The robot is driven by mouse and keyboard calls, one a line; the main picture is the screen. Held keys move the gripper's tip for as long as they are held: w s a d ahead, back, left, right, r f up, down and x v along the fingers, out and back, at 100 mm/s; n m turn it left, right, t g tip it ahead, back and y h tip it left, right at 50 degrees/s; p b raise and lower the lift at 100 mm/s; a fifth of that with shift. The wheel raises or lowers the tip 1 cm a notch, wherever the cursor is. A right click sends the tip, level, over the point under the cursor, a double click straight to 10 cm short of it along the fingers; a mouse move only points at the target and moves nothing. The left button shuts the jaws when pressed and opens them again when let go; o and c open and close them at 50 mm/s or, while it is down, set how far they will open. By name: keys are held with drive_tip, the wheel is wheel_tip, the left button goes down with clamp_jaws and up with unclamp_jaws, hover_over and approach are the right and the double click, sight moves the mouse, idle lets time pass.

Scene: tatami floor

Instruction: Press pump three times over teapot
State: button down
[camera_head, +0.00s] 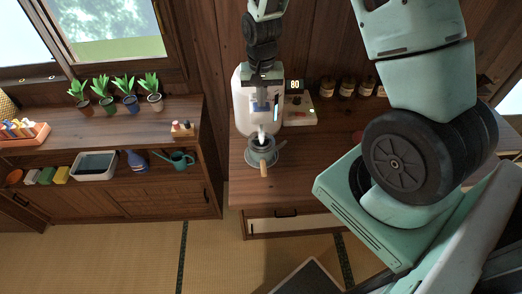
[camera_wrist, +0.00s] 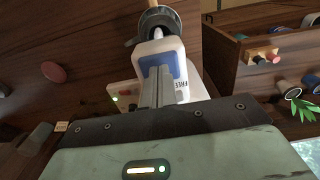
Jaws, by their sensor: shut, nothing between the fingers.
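The pump (camera_head: 242,115) is a white dispenser with a blue panel, standing on the wooden cabinet. Its spout points down over the teapot (camera_head: 256,168), a dark grey pot with a wooden handle, in front of it. In the wrist view the pump's white top and blue panel (camera_wrist: 180,68) are close, and the teapot's rim (camera_wrist: 134,30) shows at the top. My gripper (camera_head: 263,92) is shut and empty above the pump's top. Its fingers (camera_wrist: 157,88) overlap the blue panel; I cannot tell whether they touch it. Part of the pump's top is hidden behind them.
A device with a lit display (camera_head: 295,84) stands right of the pump, with several brown jars (camera_head: 347,87) behind. A reddish round object (camera_wrist: 53,72) lies on the cabinet. A lower shelf unit (camera_head: 110,130) at left holds potted plants and a teal watering can (camera_head: 178,160).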

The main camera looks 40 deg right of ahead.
idle(0.3)
drive_tip(key=shift+r+p, duration=1.15)
drive_tip(key=shift+r, duration=0.15)
wheel_tip(320, 180, up, 6)
drive_tip(key=p, duration=0.4)
drive_tip(key=shift+p, duration=0.3)
